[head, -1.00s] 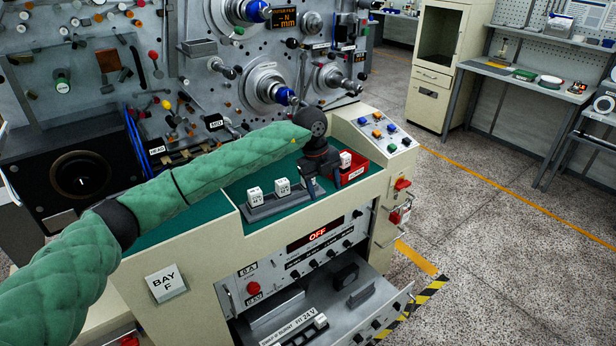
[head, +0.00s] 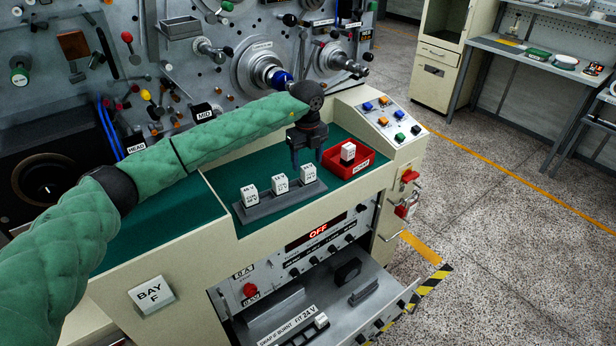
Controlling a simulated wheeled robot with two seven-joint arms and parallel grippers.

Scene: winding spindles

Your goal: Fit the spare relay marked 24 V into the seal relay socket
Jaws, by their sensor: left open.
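Three white spare relays stand upright in a grey rack (head: 283,203): a left one (head: 249,196), a middle one (head: 279,184) and a right one (head: 308,172). Their small markings are too blurred to read surely. My left gripper (head: 307,158) points down, open and empty, just behind the right relay. Another white relay (head: 348,152) is in the red tray (head: 358,168) to its right. Below, an open drawer (head: 345,312) has a label (head: 287,326) reading "SWAP IF BURNT FIT 24 V" and a white block (head: 321,321) beside it. I cannot tell which part is the seal relay socket. My right gripper is not in view.
The panel above the drawer reads OFF (head: 318,231). A sloped button box (head: 388,118) stands right of the tray. A red padlock (head: 406,208) hangs on the cabinet side. Winding spindles (head: 270,72) stand behind the green top, which is bare at left (head: 165,225).

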